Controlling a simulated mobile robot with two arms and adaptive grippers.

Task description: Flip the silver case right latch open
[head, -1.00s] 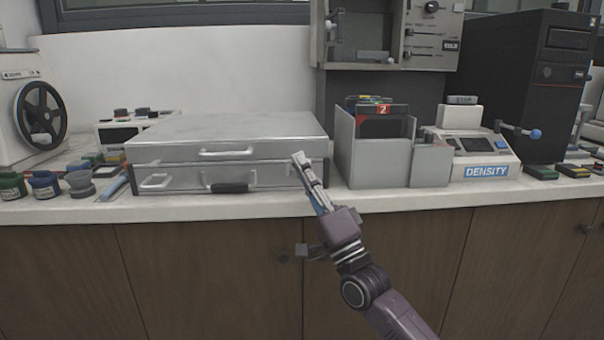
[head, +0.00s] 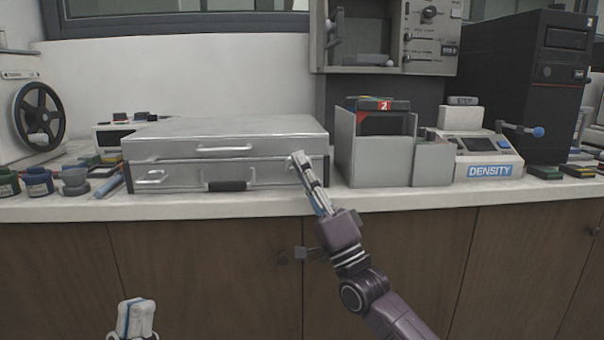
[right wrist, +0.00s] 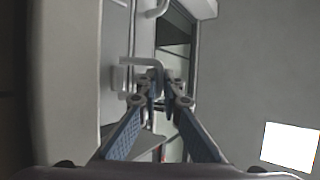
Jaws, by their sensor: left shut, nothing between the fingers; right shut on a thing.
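The silver case (head: 190,133) lies flat and closed on the counter, with a black handle (head: 227,185) at its front. Its left latch (head: 150,177) is a pale metal loop on the front. My right gripper (head: 298,160) is at the case's front right corner and hides the right latch in the head view. In the right wrist view, the right latch (right wrist: 145,64) is a bent metal loop at the fingertips, and my right gripper (right wrist: 160,105) is shut on it. My left gripper (head: 136,312) is shut and empty, low at the bottom left, below the counter edge.
A grey holder (head: 375,160) with dark cartridges stands close to the right of the case. A density device (head: 487,155) and a black computer tower (head: 525,90) are further right. Jars (head: 38,182) and a blue pen (head: 107,186) are left of the case.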

